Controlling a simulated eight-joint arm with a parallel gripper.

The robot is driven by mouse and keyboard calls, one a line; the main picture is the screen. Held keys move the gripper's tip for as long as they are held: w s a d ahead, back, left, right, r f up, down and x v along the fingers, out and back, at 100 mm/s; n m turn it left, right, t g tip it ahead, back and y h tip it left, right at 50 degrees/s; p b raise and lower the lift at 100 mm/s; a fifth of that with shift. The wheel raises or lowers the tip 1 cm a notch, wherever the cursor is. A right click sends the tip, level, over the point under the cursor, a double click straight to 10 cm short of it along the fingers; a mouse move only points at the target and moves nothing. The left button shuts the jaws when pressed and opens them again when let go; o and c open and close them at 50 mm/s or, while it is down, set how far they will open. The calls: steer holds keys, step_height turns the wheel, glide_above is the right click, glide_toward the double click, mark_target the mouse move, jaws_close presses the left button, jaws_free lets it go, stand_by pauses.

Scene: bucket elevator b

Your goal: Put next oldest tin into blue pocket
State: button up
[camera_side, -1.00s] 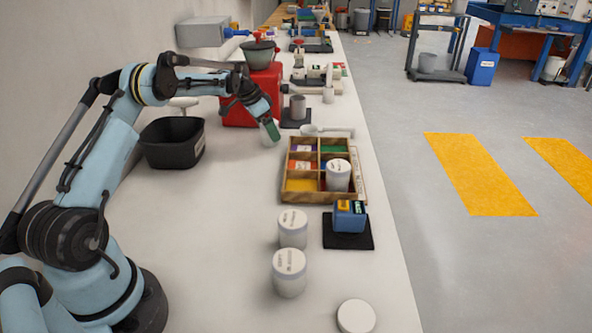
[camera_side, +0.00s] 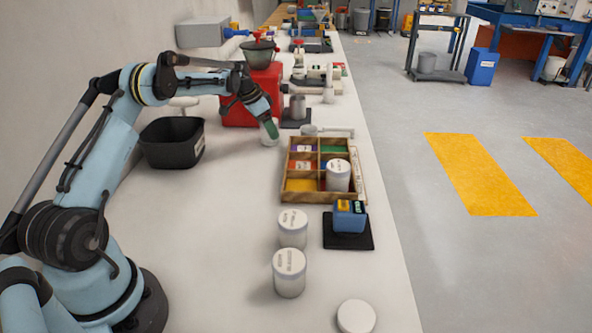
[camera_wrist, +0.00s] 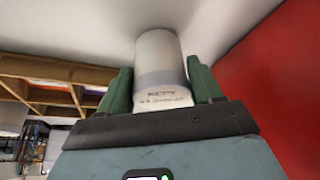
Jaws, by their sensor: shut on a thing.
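My gripper (camera_side: 270,132) is shut on a pale grey tin (camera_wrist: 158,62), beyond the far left corner of the divided wooden tray (camera_side: 310,198). In the wrist view the tin sits between my green fingers (camera_wrist: 160,90), with dark print on its label. In the side view it is small and partly covered, and I cannot tell whether it touches the bench. The tray has purple, green, red and yellow pockets. A tin (camera_side: 338,176) stands in its right column and hides part of it; I cannot clearly make out the blue pocket. Two labelled tins (camera_side: 292,229) (camera_side: 289,273) stand in front.
A red block (camera_side: 240,108) with a bowl stands close behind my gripper. A black bin (camera_side: 172,145) is to the left. A blue device (camera_side: 349,214) on a black mat and a round white lid (camera_side: 356,316) lie near the right edge. The bench left of the tray is clear.

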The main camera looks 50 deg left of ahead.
step_height(320, 180, up, 4)
steer(key=w+d+r+n+y, duration=0.1)
steer(key=w+d+r+n, duration=0.15)
steer(key=d, duration=0.95)
steer(key=w+d+r+n+y, duration=0.15)
steer(key=d+r, duration=0.25)
steer(key=d, duration=0.8)
steer(key=shift+h, duration=0.45)
steer(key=f, duration=0.9)
steer(key=shift+s+d+f, duration=0.1)
steer(key=shift+s+f, duration=0.2)
steer(key=shift+f, duration=0.15)
steer(key=o, duration=1.2)
steer(key=shift+o, duration=0.2)
steer(key=shift+a, duration=0.2)
